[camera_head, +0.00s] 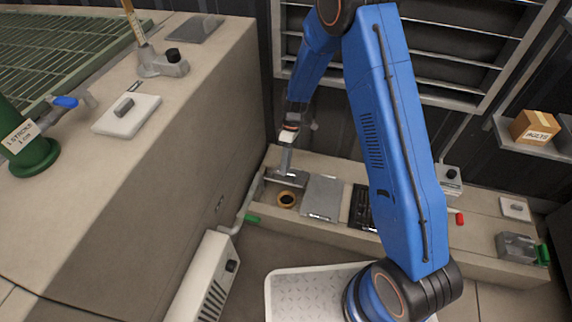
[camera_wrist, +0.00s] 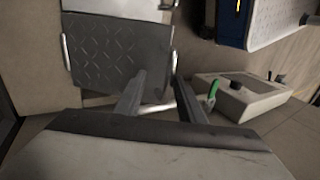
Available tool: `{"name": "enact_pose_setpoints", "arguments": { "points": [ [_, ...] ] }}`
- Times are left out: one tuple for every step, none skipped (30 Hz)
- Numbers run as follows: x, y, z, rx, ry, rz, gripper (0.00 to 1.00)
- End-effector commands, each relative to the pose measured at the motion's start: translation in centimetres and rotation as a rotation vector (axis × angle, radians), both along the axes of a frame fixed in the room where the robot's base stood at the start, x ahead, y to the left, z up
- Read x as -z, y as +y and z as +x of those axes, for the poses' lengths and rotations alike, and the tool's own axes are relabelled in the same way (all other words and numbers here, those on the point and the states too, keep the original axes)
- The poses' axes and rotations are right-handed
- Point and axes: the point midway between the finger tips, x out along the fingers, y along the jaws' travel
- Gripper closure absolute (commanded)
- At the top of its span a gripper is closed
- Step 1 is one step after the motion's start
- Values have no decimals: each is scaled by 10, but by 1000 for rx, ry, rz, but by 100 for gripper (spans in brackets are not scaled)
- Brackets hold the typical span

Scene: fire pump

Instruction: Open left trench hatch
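My gripper (camera_head: 286,174) is low over the left end of the trench in the head view. In the wrist view its two fingers (camera_wrist: 158,85) stand apart with nothing visible between them.
A dark grate (camera_head: 362,207) lies right of the plate. A tall concrete block (camera_head: 170,150) stands close on the left. A white cabinet (camera_head: 205,280) is on the floor, with a green handle (camera_head: 252,218) near the trench front. Shelving stands behind.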

Motion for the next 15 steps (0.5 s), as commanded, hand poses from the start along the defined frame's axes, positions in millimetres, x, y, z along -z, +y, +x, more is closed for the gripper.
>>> {"name": "enact_pose_setpoints", "arguments": {
  "points": [
    [0,0,1,0,-2,0,69],
    [0,0,1,0,-2,0,69],
    [-1,0,2,1,-2,1,69],
    [-2,0,2,1,-3,1,69],
    [-4,0,3,1,-3,1,69],
    [-7,-1,5,1,-4,1,69],
    [-11,-1,6,1,-4,1,69],
    [-14,-2,8,2,-4,2,69],
    [-19,-3,11,2,-5,2,69],
    [-24,-4,12,3,-4,2,69],
    [-28,-4,14,1,-4,1,69],
    [-33,-6,17,1,-5,1,69],
    [-37,-6,19,1,-4,1,69],
    [-41,-7,21,1,-3,1,69],
    [-46,-8,24,1,-4,1,69]
  ]
}}
